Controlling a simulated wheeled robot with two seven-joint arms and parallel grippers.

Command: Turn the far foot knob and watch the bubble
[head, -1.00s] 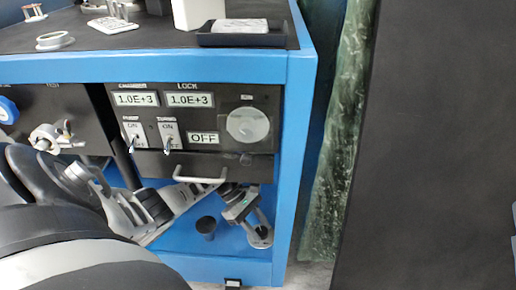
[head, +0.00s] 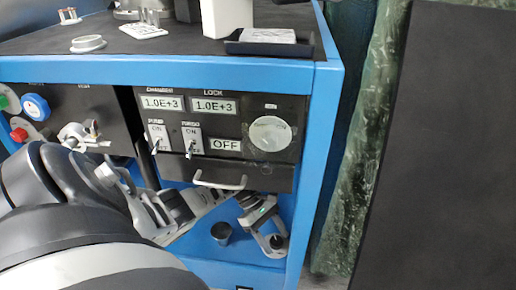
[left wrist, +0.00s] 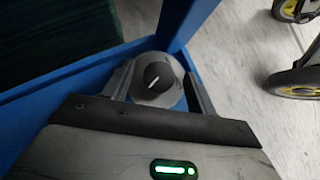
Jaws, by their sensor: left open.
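My left gripper (head: 268,225) reaches low in front of the blue frame's bottom right corner. In the left wrist view its open fingers (left wrist: 160,72) stand on either side of a round black knob (left wrist: 158,77) with a white line, set on a grey foot. The knob sits at a corner of the blue frame; I cannot tell whether the fingers touch it. In the head view the grey foot (head: 277,243) shows partly behind the fingers. Another black knob (head: 221,231) stands to its left on the blue base. No bubble can be made out. My right gripper is not in view.
Above the gripper is a black control panel (head: 232,176) with switches, displays and a handle (head: 218,183). A ring-shaped disc (head: 88,43) and a black tray (head: 240,45) lie on top. A dark panel (head: 440,150) stands at right. Wheels (left wrist: 298,82) show beyond the frame.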

